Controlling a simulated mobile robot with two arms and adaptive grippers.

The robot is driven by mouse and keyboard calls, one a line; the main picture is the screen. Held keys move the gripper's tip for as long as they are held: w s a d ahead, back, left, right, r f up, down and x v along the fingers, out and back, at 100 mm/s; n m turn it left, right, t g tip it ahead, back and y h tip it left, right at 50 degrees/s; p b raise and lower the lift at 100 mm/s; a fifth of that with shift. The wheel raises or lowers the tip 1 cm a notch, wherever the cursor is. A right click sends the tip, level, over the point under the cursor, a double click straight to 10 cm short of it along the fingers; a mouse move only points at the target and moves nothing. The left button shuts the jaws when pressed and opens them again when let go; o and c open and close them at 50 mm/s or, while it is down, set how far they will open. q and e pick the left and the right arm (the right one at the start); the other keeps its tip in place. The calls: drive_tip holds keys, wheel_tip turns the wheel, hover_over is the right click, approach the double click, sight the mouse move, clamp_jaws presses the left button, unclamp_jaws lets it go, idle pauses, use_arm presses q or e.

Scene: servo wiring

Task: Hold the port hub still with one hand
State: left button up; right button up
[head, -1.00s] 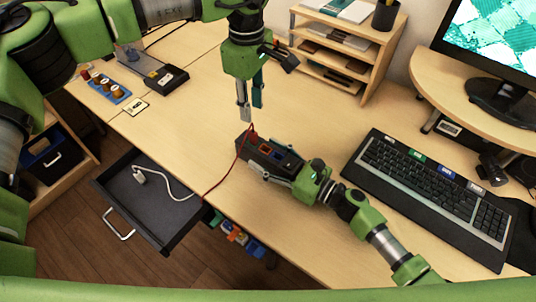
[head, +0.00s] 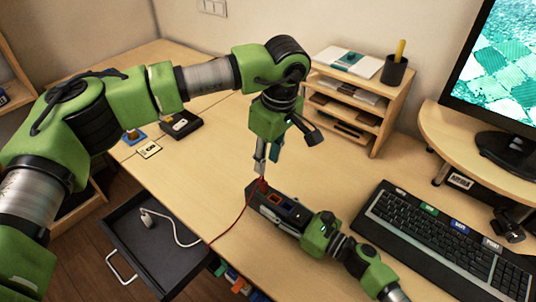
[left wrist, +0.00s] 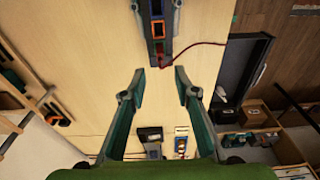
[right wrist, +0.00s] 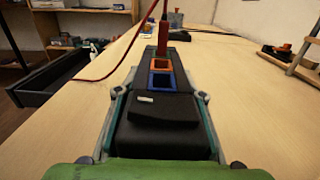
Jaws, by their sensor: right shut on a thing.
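The port hub (head: 292,212) is a long black box lying on the desk, with an orange-rimmed and a blue-rimmed port on top. My right gripper (right wrist: 160,95) is shut on the hub, one finger along each long side. A red plug (right wrist: 163,38) stands upright at the hub's far end, with a red cable (head: 236,222) running from it; I cannot tell how deep it sits. My left gripper (head: 266,165) points down just above the plug end. In the left wrist view its fingers (left wrist: 159,82) are wide apart with nothing between them.
An open black drawer (head: 165,254) holds a white plug and cable. A keyboard (head: 440,245) lies right of the hub. A wooden shelf (head: 385,122) and a monitor stand (head: 450,130) are behind. A black box (head: 181,125) sits at the back left.

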sight(263, 181)
use_arm(q)
drive_tip(key=f, duration=0.6)
drive_tip(key=w+a+f, duration=0.1)
drive_tip(key=f, duration=0.2)
drive_tip(key=shift+a+f, duration=0.1)
drive_tip(key=shift+f, duration=0.15)
drive_tip(key=shift+s, duration=0.1)
clamp_jaws()
